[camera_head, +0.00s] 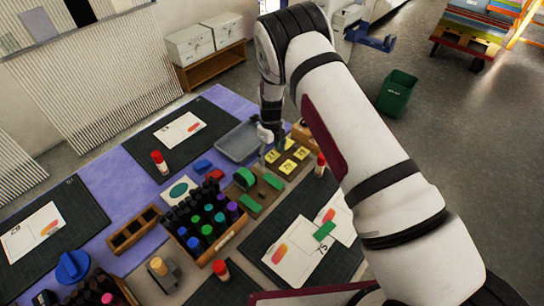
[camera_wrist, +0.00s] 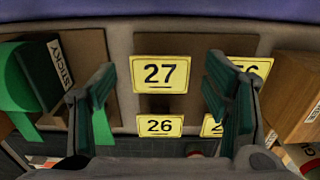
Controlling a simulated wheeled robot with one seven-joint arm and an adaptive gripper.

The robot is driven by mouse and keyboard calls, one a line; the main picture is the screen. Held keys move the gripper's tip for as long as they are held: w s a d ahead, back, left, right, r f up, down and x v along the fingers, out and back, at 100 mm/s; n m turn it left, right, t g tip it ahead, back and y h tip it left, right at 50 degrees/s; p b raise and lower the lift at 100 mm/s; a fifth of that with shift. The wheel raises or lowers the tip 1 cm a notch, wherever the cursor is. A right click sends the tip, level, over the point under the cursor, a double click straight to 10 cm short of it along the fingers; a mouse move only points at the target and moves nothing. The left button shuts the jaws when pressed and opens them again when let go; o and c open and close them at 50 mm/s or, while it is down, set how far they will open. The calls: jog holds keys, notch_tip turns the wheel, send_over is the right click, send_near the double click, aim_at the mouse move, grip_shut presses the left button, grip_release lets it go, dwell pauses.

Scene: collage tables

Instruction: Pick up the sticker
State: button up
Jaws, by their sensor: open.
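Several yellow number stickers lie in a brown tray; they show in the head view at the table's right edge, one sticker (camera_head: 301,153) among them. In the wrist view, a sticker marked 27 (camera_wrist: 160,74) is centred between my fingers. Two more to the right are partly hidden by my right finger. My gripper (camera_wrist: 160,88) is open and empty above the stickers. In the head view my gripper (camera_head: 267,137) is at the stickers' far left side. The height gap is unclear.
A green tape roll labelled STICKY (camera_wrist: 36,75) stands left of my fingers, a brown box (camera_wrist: 294,88) to the right. A grey tray (camera_head: 240,141) lies behind. A wooden crate (camera_head: 226,240) of capped bottles and red-capped glue sticks stand nearby.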

jog(key=c, duration=0.8)
